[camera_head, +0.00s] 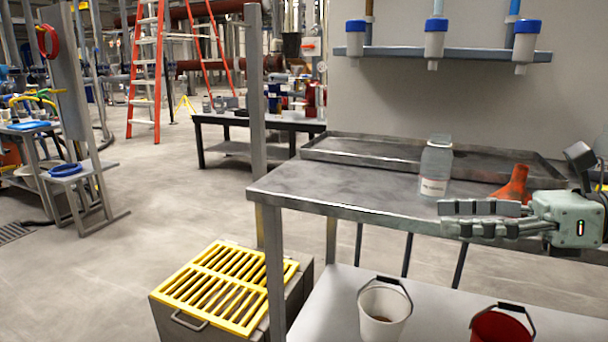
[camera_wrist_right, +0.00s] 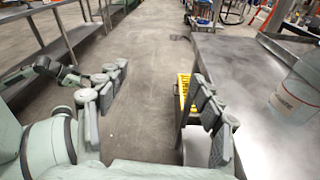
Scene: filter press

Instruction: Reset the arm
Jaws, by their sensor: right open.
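My right gripper (camera_head: 446,219) comes in from the right in the head view, pointing left over the front edge of the metal table (camera_head: 335,188). Its two fingers are apart with nothing between them; the right wrist view also shows the open gripper (camera_wrist_right: 158,76) empty. A clear bottle with a white label (camera_head: 435,168) stands upright on the table behind the fingertips, apart from them as far as I can tell. The bottle also shows at the right of the right wrist view (camera_wrist_right: 297,92). My left gripper is not in the head view.
An orange funnel (camera_head: 515,184) stands behind my right gripper. A white bucket (camera_head: 383,314) and a red bucket (camera_head: 500,326) are on the lower shelf. A yellow grate (camera_head: 228,284) lies left of the table. Blue-capped containers (camera_head: 435,42) hang on the wall rack. Open floor lies to the left.

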